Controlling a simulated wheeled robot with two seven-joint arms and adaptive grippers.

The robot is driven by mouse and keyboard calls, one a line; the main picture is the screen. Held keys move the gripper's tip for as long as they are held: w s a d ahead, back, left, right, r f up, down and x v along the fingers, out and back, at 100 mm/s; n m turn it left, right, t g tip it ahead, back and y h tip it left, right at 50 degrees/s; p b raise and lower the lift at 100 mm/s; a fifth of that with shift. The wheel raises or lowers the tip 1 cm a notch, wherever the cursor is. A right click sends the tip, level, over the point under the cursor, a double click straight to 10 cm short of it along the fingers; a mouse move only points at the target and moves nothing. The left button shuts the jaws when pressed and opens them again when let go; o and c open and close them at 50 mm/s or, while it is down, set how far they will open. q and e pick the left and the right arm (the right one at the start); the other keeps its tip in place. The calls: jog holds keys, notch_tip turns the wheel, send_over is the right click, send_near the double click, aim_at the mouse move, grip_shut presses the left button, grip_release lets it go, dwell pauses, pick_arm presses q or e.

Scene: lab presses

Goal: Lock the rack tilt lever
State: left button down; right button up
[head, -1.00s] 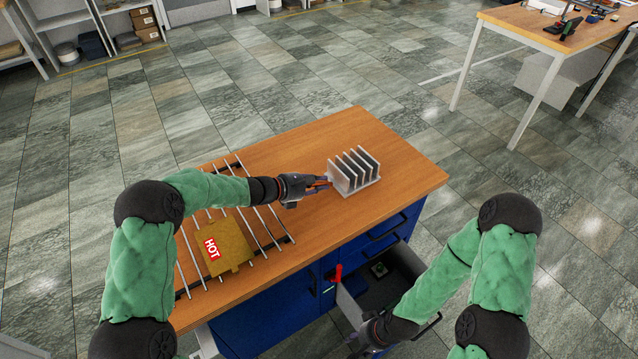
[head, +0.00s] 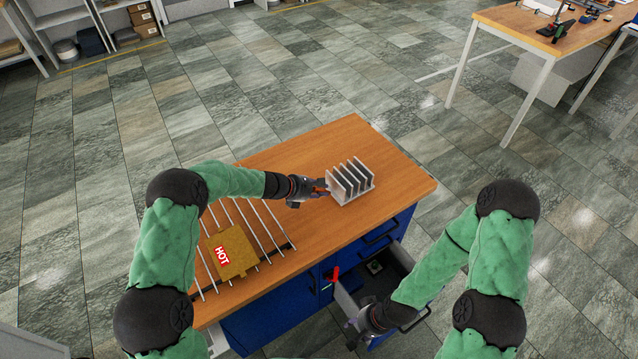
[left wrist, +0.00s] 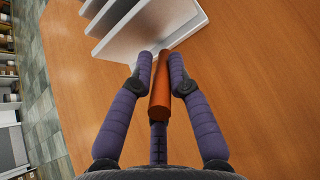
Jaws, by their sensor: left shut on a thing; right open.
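The rack (head: 356,183) is a light grey block with several upright fins on the wooden bench top. It also shows at the top of the left wrist view (left wrist: 170,28). An orange-red cylindrical lever (left wrist: 160,100) points from beside the rack back toward my left gripper. My left gripper (left wrist: 161,68) is shut around this lever, one purple finger on each side. In the head view my left gripper (head: 320,188) is just left of the rack and hides most of the lever. My right gripper (head: 358,330) is open, low beside the open drawer.
A wire grid (head: 262,222) with a yellow-brown "HOT" pad (head: 236,250) lies on the bench left of the rack. A red handle (head: 334,273) is on the blue cabinet front (head: 270,325). The open drawer (head: 398,258) juts out below. The bench (head: 398,170) is clear right of the rack.

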pick_arm(q)
jog(key=shift+w+d+r+g+y+p, duration=0.3)
jog(key=shift+g+y+p, duration=0.3)
jog(key=shift+p, duration=3.7)
jog(key=shift+w+d+r+g+y+p, duration=0.15)
jog(key=shift+d+r+g+y+p, duration=0.45)
jog(key=shift+p, duration=3.65)
jog(key=shift+w+a+f+y+p, duration=0.1)
jog(key=shift+a+f+y+p, duration=0.2)
jog(key=shift+p, duration=0.85)
jog(key=c, duration=1.2)
grip_release()
jog(key=shift+f, duration=0.1)
jog(key=shift+c, duration=0.2)
